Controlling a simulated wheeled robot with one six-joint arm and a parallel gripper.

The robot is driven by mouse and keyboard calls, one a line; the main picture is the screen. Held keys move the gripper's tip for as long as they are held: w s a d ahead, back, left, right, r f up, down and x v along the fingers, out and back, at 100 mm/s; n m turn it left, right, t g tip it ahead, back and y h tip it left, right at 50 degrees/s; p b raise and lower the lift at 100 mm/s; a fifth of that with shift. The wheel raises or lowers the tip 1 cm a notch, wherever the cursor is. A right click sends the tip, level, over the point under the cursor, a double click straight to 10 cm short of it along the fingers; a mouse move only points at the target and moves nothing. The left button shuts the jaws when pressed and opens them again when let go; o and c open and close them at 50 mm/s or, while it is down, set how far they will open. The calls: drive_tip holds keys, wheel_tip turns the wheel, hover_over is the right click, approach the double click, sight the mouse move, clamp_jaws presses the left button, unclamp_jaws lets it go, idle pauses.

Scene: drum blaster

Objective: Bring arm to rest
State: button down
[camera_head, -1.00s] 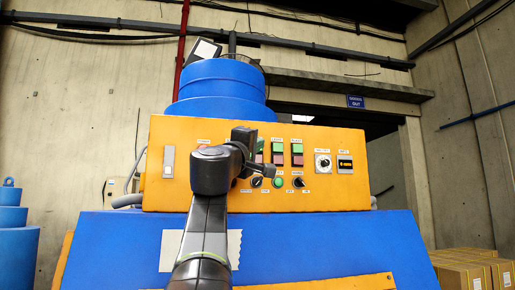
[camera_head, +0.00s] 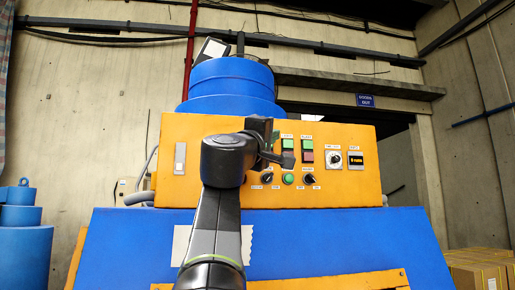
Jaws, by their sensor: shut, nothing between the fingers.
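My arm rises from the bottom of the head view, and its wrist bends in front of the orange control panel (camera_head: 225,135). My gripper (camera_head: 288,160) points to the right and is shut with nothing in it. It shows small and dark in front of the panel's buttons. I cannot tell from this view whether it touches the panel. The wrist hides part of the panel's left half.
The panel carries green and red buttons (camera_head: 307,150), a rotary switch (camera_head: 334,159) and a small display (camera_head: 356,160). It sits on a sloped blue machine body (camera_head: 340,240). Blue cylinders (camera_head: 22,225) stand at the left, cardboard boxes (camera_head: 478,265) at the lower right.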

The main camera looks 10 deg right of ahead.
idle(0.4)
drive_tip(key=s, duration=0.4)
drive_tip(key=shift+p, duration=0.3)
idle(0.3)
drive_tip(key=shift+w, duration=0.1)
